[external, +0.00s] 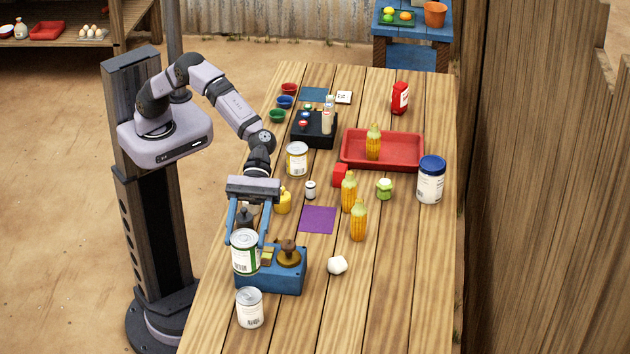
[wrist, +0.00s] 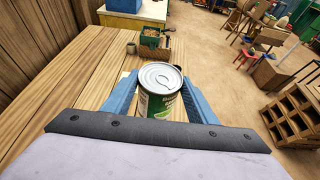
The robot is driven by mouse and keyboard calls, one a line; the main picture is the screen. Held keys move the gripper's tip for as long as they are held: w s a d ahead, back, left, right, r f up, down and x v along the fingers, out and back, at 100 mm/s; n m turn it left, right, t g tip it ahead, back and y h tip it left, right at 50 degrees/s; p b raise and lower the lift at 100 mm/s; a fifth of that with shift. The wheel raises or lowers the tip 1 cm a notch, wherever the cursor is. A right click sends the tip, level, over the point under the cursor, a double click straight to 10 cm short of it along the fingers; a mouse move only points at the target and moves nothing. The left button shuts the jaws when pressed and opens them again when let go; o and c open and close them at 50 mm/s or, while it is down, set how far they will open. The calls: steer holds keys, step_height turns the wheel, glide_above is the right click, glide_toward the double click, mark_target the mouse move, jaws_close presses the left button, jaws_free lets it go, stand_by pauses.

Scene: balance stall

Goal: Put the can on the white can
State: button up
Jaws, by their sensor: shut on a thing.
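The can (external: 245,254) has a green and white label and a silver lid. My gripper (external: 247,238) is shut on it, with one blue finger on each side. In the wrist view the can (wrist: 159,100) stands upright between the fingers (wrist: 160,92), its pull-tab lid facing up. In the external view it overlaps the left end of the blue balance; how high it is held is hard to tell. The white can (external: 249,310) stands upright near the table's front, just below the held can in the picture, with a clear top. I cannot make it out in the wrist view.
The blue balance (external: 283,282) with a brass pan is right beside the held can. A white lump (external: 337,265), corn cobs (external: 358,222), a purple mat (external: 317,220) and a yellow-banded can (external: 297,160) stand farther off. The table right of the white can is bare.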

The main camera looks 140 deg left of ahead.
mark_target(248, 265)
steer(key=shift+d, duration=0.2)
steer(key=shift+f+p, duration=0.9)
steer(key=shift+f, duration=3.95)
steer(key=shift+w+f, duration=0.1)
steer(key=shift+f, duration=0.1)
steer(key=o, duration=1.4)
steer(key=shift+a+r, duration=0.1)
steer(key=shift+r, duration=0.05)
steer(key=shift+s+a, duration=0.25)
steer(key=shift+s, duration=0.05)
steer(key=b+v, duration=0.4)
steer(key=v, duration=0.7)
steer(key=shift+s, duration=0.2)
